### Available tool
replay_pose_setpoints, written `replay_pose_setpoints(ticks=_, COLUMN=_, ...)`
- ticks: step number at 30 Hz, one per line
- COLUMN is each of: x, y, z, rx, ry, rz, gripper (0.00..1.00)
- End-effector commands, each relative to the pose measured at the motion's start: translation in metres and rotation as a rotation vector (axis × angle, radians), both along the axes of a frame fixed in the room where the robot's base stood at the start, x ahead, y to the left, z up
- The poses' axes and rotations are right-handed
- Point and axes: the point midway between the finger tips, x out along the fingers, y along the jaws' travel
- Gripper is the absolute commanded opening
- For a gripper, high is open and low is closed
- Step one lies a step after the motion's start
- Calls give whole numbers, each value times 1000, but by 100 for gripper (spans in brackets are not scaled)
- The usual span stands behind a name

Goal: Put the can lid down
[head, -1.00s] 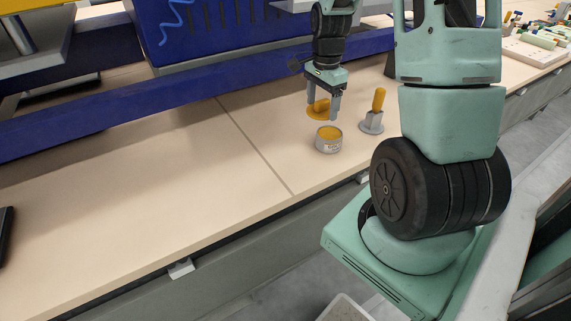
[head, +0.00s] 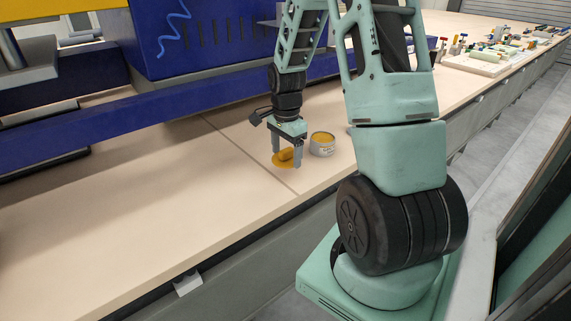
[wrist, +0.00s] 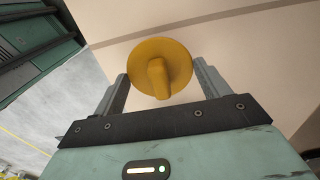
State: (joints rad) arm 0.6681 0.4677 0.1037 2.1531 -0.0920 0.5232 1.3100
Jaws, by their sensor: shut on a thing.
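The can lid (head: 280,162) is a flat yellow-orange disc with a raised knob. My gripper (head: 286,159) is shut on it, low over the beige worktop, left of the can. In the wrist view the lid (wrist: 178,58) sits between the two grey fingers (wrist: 163,78), its knob towards the camera. I cannot tell whether the lid touches the worktop. The can (head: 322,149) is a short grey tin, upright and uncovered, with yellow showing inside. It stands just right of my gripper, apart from the lid.
The worktop (head: 180,195) is clear to the left, with a dark seam near the lid. A blue beam and machine housing (head: 200,45) run behind. A pale board with small parts (head: 475,62) lies far right. My arm hides the worktop right of the can.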

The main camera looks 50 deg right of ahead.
Motion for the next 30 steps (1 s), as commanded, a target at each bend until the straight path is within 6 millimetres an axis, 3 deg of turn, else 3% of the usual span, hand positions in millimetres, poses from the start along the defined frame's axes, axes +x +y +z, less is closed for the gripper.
replay_pose_setpoints(ticks=7, x=0, y=1, z=-33, rx=3, ry=2, rz=1, gripper=53)
replay_pose_setpoints(ticks=19, x=0, y=1, z=-38, rx=1, ry=1, rz=1, gripper=53)
replay_pose_setpoints(ticks=20, x=0, y=0, z=-37, rx=1, ry=0, rz=0, gripper=83)
replay_pose_setpoints(ticks=21, x=0, y=0, z=-37, rx=1, ry=0, rz=0, gripper=94)
replay_pose_setpoints(ticks=30, x=0, y=0, z=-36, rx=1, ry=0, rz=0, gripper=97)
